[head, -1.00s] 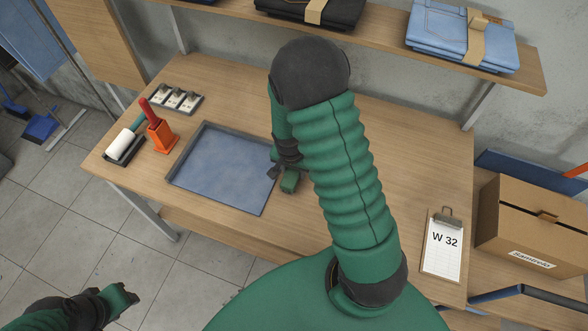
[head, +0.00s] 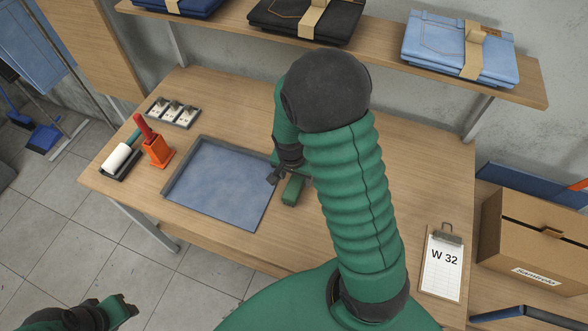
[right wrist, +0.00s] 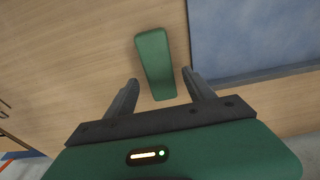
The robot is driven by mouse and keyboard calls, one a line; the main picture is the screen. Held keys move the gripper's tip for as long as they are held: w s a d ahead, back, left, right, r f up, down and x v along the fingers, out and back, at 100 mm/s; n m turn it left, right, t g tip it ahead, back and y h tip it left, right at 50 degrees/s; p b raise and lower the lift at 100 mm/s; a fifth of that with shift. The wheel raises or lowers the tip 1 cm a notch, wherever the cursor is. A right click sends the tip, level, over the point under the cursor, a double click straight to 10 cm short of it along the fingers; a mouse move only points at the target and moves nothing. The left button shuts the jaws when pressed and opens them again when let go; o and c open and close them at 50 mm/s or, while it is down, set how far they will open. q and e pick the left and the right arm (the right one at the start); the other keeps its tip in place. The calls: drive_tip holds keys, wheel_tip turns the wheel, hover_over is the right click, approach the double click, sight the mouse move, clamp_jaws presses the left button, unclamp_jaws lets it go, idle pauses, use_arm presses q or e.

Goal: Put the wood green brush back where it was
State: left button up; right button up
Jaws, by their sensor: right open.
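The wood green brush (head: 293,190) lies on the table just right of the blue-grey tray. In the right wrist view the brush (right wrist: 155,62) is a plain green block, with its near end close to the gap between the fingertips. My right gripper (right wrist: 160,84) is open and empty, above the brush and apart from it as far as I can tell. In the head view my right gripper (head: 288,174) is partly hidden by my arm. My left gripper (head: 126,306) is at the lower left, away from the table; its jaws are too unclear to read.
The tray (head: 167,190) has a raised rim. An orange holder (head: 157,152) with a red-handled tool, a white roller (head: 116,157) and a small rack (head: 174,112) stand at left. A clipboard (head: 441,265) lies at right, near a cardboard box (head: 530,240). A shelf (head: 385,62) hangs above.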

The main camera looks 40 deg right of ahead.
sight(294, 186)
wheel_tip(294, 186, up, 7)
drive_tip(key=a, duration=0.1)
drive_tip(key=s+a+n+t, duration=0.1)
drive_tip(key=s+a+n, duration=0.1)
drive_tip(key=a+n, duration=0.4)
drive_tip(key=s+a+r+n+y, duration=0.1)
drive_tip(key=s+a+n, duration=0.2)
drive_tip(key=a+n, duration=0.3)
drive_tip(key=shift+a+r+n+t+y, duration=0.2)
drive_tip(key=shift+a+n+t+y, duration=0.1)
drive_tip(key=shift+a+t, duration=0.15)
drive_tip(key=shift+w+f, duration=0.1)
drive_tip(key=shift+w, duration=0.1)
drive_tip(key=shift+s, duration=0.1)
